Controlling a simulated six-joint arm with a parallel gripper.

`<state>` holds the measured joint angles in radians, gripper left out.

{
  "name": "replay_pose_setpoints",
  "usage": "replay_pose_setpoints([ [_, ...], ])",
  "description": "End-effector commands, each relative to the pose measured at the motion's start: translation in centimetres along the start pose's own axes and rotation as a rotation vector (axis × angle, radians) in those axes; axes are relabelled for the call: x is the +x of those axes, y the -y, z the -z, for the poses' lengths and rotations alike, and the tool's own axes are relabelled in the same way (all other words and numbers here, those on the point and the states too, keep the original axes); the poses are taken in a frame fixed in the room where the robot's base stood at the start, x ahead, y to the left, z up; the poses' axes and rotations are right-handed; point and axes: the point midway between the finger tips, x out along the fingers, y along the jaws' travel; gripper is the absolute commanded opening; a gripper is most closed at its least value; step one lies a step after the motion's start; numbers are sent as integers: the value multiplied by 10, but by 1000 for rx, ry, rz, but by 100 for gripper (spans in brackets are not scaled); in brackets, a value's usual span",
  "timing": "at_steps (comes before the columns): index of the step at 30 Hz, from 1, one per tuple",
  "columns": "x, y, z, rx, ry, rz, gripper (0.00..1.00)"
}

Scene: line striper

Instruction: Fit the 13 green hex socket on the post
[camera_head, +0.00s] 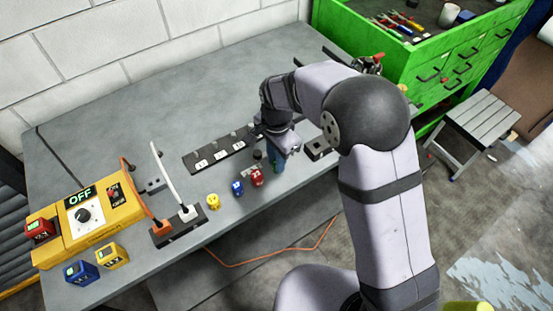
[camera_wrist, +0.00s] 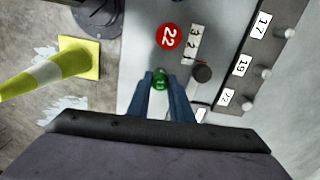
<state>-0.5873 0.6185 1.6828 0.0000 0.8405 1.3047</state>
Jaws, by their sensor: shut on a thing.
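The green socket (camera_wrist: 160,80) sits between my gripper's blue fingertips in the wrist view. My gripper (camera_wrist: 161,76) is shut on it; its number is too small to read. In the head view my gripper (camera_head: 277,163) is low over the bench, right of the red socket (camera_head: 257,177). The dark post rail (camera_head: 212,158) lies behind the sockets, with upright posts and white labels. In the wrist view the rail (camera_wrist: 277,55) shows labels 17, 19 and 22; a further label is partly hidden by my gripper. I cannot tell which post is the 13.
The red socket, marked 22 (camera_wrist: 168,36), stands close to my gripper. Blue (camera_head: 237,188) and yellow (camera_head: 213,201) sockets stand farther left. A black round knob (camera_wrist: 202,73) lies between socket and rail. A yellow OFF box (camera_head: 88,220) and plug strip (camera_head: 177,229) are at left.

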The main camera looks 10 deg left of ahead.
Motion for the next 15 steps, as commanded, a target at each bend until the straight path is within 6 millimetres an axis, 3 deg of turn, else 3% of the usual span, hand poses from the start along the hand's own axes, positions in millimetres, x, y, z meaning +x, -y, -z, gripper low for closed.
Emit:
replay_pose_setpoints([
  [15, -9, 0, 0, 0, 0, 1, 0],
])
